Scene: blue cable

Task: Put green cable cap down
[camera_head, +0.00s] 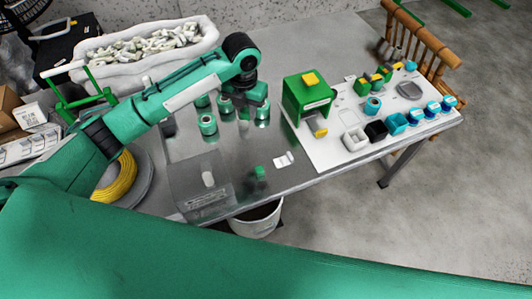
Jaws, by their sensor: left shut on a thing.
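My left gripper (260,103) hangs at the end of my left arm, above the back middle of the metal table (225,155). It is shut on a small green piece, which I take for the green cable cap; fingers and piece are too small to separate clearly. Green-and-white cylinders stand close by, one at the left (207,125) and one just left of the gripper (225,104). A small green upright piece (259,172) stands near the front of the table, apart from the gripper. My right gripper is not in view.
A white board (335,158) at the right carries a green box-like fixture (307,95), small open boxes and several blue-topped cylinders. A clear box (200,185) sits at the front left. A white bin (255,222) stands below the front edge. Table between is mostly clear.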

